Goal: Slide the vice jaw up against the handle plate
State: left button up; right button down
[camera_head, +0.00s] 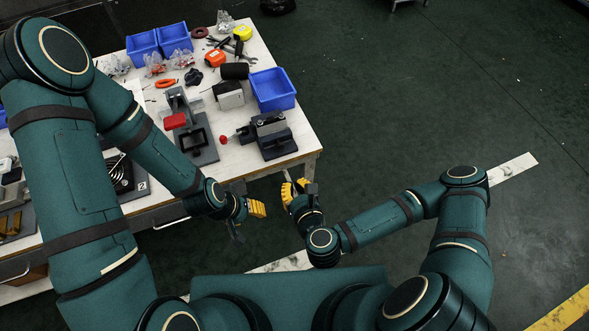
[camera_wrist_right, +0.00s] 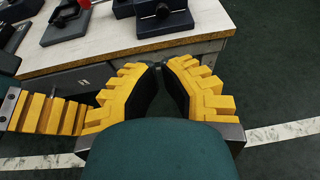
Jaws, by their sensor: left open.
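The dark grey vice (camera_head: 275,145) stands near the table's front right corner, with a red ball knob (camera_head: 223,139) on its left. Its jaw block (camera_head: 268,122) lies across the top; I cannot tell the jaw from the handle plate at this size. The vice also shows partly at the top of the right wrist view (camera_wrist_right: 160,22). My left gripper (camera_head: 248,208) is open and empty, in front of the table edge. Neither touches the vice.
A grey clamp fixture with a red pad (camera_head: 175,121) stands left of the vice. A blue bin (camera_head: 272,90) and a black-and-white block (camera_head: 229,95) are behind it. Tools and more blue bins fill the back. The table's front edge (camera_head: 240,178) lies between my grippers and the vice.

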jog(key=b, duration=0.5)
send_near(276, 151)
jog(key=x, duration=0.4)
jog(key=shift+w+r, duration=0.15)
jog(key=shift+w, duration=0.25)
jog(key=shift+w+a+b, duration=0.15)
jog(key=shift+w+b, duration=0.15)
jog(key=shift+w, duration=0.45)
jog(key=shift+w+a, duration=0.3)
jog(key=shift+w, duration=0.5)
jog(key=shift+w+a, duration=0.25)
jog(key=shift+w, duration=0.6)
